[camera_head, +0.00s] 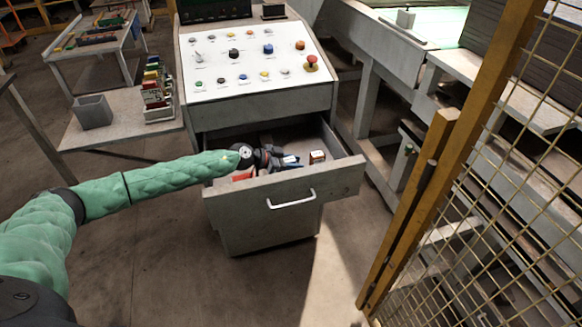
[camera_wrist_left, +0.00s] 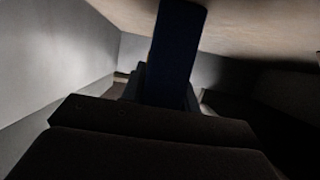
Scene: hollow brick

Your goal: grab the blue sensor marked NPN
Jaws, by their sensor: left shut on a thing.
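My left gripper (camera_head: 277,161) is down inside the open drawer (camera_head: 345,172) of the control console. It is shut on a blue sensor (camera_head: 290,160), which shows at its fingertips. In the left wrist view the sensor (camera_wrist_left: 178,55) is a dark blue block standing up from between the dark jaws. No NPN marking can be read in either view. The gripper hides part of the drawer's contents. My right gripper is not in view.
A small orange and white box (camera_head: 317,156) lies in the drawer to the right of the gripper. A red item (camera_head: 243,175) lies to the left. The console panel (camera_head: 248,62) rises behind the drawer. A yellow mesh fence (camera_head: 500,170) stands at the right.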

